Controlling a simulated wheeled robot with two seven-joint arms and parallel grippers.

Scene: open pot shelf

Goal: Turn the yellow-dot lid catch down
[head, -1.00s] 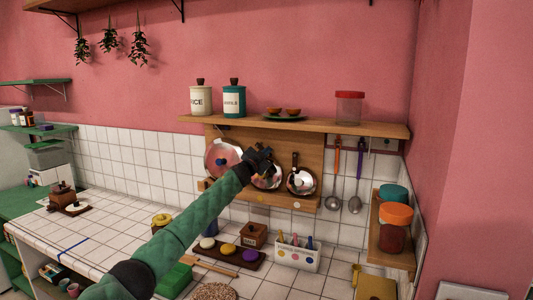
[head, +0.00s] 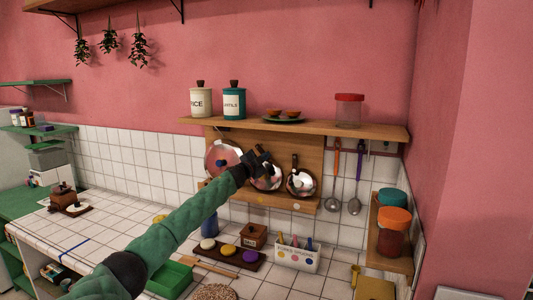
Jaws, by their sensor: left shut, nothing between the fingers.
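Three shiny round lids or pans hang on the wooden back panel (head: 313,160): a large left one (head: 219,157), a middle one (head: 267,184) and a right one (head: 300,183). Small pale dots show on the ledge below them; one under the middle lid looks yellowish (head: 261,199). My left gripper (head: 260,160), dark and shut with nothing in it, is in front of the upper part of the middle lid. It hides that lid's top and any catch there. I cannot tell whether it touches anything. My right gripper is out of view.
The shelf above holds two canisters (head: 234,105), a plate with small bowls (head: 284,118) and a red-lidded jar (head: 349,112). Ladles (head: 335,205) hang to the right. A dark tray (head: 231,258), a wooden box (head: 253,236) and a white holder (head: 297,256) stand on the counter below.

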